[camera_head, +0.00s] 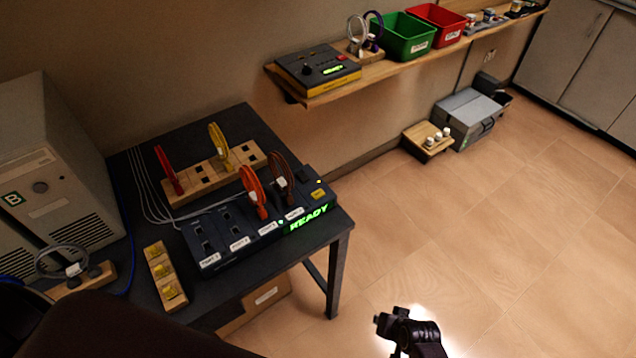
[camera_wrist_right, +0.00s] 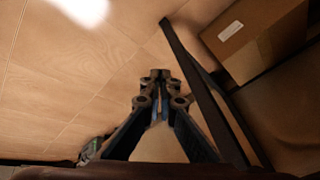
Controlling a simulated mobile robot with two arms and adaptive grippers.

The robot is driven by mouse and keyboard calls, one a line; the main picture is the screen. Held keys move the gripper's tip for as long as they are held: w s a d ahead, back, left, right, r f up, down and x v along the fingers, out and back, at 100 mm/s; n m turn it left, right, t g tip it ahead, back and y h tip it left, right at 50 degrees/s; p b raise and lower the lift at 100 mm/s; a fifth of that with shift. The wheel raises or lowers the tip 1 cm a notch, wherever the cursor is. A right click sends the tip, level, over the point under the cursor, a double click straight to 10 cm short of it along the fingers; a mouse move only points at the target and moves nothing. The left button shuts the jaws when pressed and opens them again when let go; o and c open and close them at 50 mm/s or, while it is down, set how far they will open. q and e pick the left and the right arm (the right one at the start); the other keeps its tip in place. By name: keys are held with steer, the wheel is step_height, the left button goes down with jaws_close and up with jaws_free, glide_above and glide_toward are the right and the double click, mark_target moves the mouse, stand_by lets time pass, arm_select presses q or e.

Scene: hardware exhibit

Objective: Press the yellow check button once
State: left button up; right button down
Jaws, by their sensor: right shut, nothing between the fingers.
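The yellow button (camera_head: 318,194) is on the top right of a dark panel (camera_head: 215,232) on the black table, above a lit green READY display (camera_head: 309,218). The panel has several labelled slots, with red-orange and brown cable loops standing in two of them. My right gripper (camera_head: 381,321) is shut and empty, low in the head view, to the right of the table and well apart from the button. In the right wrist view its fingertips (camera_wrist_right: 160,76) are together over the floor; the button is not seen there. My left gripper is not in view.
The black table (camera_head: 222,128) also carries wooden racks with red and yellow loops (camera_head: 220,145) and yellow pieces (camera_head: 162,268). A cardboard box (camera_wrist_right: 255,38) is under it.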

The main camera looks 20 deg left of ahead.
steer(key=w+a+r+y+p, duration=0.15)
steer(key=w+a+r, duration=0.25)
steer(key=r, duration=0.4)
steer(key=w+a+r+p, duration=0.2)
steer(key=w+a+r, duration=0.2)
steer(key=r, duration=0.4)
arm_select(q)
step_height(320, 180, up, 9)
steer(key=p, duration=0.4)
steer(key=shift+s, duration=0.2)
arm_select(e)
step_height(320, 180, up, 26)
steer(key=n+y, duration=0.2)
steer(key=y, duration=0.1)
glide_above(320, 195)
steer(key=shift+r+t, duration=0.1)
steer(key=shift+t, duration=0.3)
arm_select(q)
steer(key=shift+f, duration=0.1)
arm_select(e)
step_height(320, 195, down, 7)
steer(key=b, duration=0.7)
arm_select(q)
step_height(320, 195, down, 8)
steer(key=shift+b, duration=0.35)
arm_select(e)
steer(key=shift+f, duration=0.95)
steer(key=shift+f, duration=0.15)
steer(key=shift+f, duration=0.3)
